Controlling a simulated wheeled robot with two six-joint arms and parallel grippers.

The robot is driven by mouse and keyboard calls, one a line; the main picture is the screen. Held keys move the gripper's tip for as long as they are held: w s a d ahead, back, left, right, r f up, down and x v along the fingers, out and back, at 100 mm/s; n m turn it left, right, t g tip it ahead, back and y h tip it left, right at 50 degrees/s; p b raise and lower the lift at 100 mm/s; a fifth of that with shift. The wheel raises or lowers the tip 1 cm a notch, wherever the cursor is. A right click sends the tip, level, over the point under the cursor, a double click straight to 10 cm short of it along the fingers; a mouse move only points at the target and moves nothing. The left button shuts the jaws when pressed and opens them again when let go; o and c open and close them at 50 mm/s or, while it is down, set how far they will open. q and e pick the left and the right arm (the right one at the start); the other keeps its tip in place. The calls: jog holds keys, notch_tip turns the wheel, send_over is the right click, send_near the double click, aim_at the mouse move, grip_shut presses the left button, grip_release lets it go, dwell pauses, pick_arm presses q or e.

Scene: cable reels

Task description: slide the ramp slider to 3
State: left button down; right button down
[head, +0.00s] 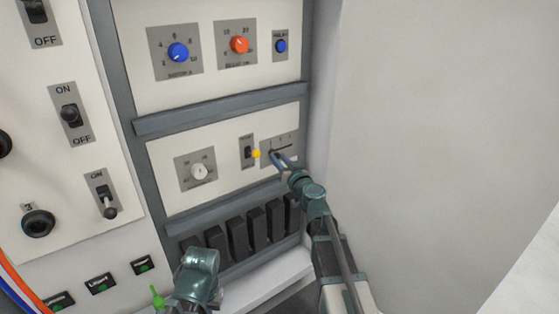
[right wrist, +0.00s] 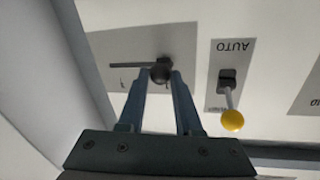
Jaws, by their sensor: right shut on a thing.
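The ramp slider (right wrist: 160,72) is a small dark knob on a straight slot in a grey scale plate (right wrist: 185,42). In the head view its plate (head: 291,137) is at the right end of the middle white panel, with small marks above the slot. The knob is at the slot's left end there; the slot runs on to the right. My right gripper (head: 275,156) is shut on the knob, one finger on each side in the right wrist view (right wrist: 161,80). Its fingers partly hide the knob in the head view.
A lever switch with a yellow ball tip (head: 256,154) stands close beside the slider; it also shows in the right wrist view (right wrist: 232,120). A white dial (head: 199,171) is further left. Black blocks (head: 257,228) line the lower bay. A pale wall (head: 430,90) is at the right.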

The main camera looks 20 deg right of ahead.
jog(key=w+d, duration=0.1)
jog(key=d, duration=0.1)
jog(key=w+d, duration=0.1)
jog(key=d, duration=0.2)
jog(key=w+d, duration=0.1)
jog(key=d, duration=0.2)
jog(key=c, duration=0.6)
grip_release()
jog(key=shift+s, duration=0.1)
jog(key=s, duration=0.4)
jog(key=s+d, duration=0.1)
jog(key=s, duration=0.4)
jog(key=s+d, duration=0.1)
jog(key=s, duration=0.3)
jog(key=shift+s, duration=0.3)
